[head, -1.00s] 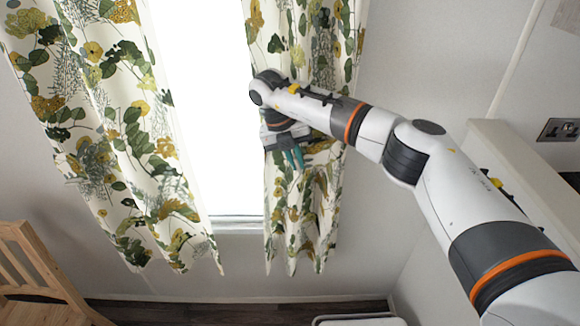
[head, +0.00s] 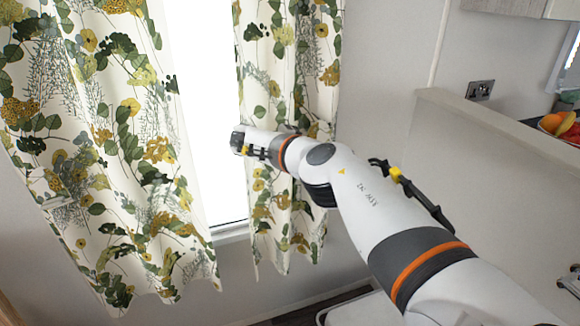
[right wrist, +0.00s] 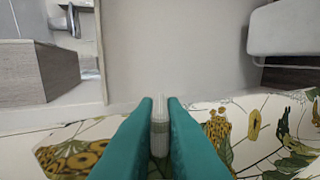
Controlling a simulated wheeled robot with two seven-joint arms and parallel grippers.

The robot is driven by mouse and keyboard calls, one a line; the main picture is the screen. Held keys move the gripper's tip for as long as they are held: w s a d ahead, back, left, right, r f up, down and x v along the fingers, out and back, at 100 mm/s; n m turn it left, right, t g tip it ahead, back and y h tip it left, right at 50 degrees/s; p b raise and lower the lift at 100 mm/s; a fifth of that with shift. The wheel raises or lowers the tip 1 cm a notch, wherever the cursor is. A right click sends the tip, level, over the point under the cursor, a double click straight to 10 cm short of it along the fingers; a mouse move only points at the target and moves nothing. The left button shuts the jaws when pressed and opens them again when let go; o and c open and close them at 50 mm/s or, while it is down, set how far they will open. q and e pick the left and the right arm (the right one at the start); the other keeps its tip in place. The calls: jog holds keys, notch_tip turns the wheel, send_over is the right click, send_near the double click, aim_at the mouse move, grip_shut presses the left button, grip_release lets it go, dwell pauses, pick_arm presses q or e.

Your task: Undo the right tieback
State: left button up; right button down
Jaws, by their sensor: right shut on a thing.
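The right curtain (head: 275,228) has a green and yellow leaf print and hangs at the right side of the bright window. My right arm reaches across it, and its gripper is hidden behind the wrist in the head view. In the right wrist view, the teal fingers of my right gripper (right wrist: 160,118) are shut on a narrow pale strip, which looks like the right tieback (right wrist: 160,131). The curtain fabric (right wrist: 70,160) lies below and around the fingers there. The rest of the tieback is not visible. My left gripper is in neither view.
A white-topped item (head: 362,308) stands low at the front.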

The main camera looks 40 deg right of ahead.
jog(key=shift+s+d+f+h+b, duration=0.1)
jog(key=shift+d+f+h+b, duration=0.35)
jog(key=shift+h+b, duration=0.25)
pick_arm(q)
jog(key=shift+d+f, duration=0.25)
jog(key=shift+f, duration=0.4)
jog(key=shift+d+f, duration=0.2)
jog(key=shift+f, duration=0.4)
pick_arm(e)
jog(key=shift+d+g, duration=0.15)
jog(key=shift+g, duration=0.15)
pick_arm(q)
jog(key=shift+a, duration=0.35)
pick_arm(e)
jog(key=shift+r+h, duration=0.1)
jog(key=shift+h, duration=0.2)
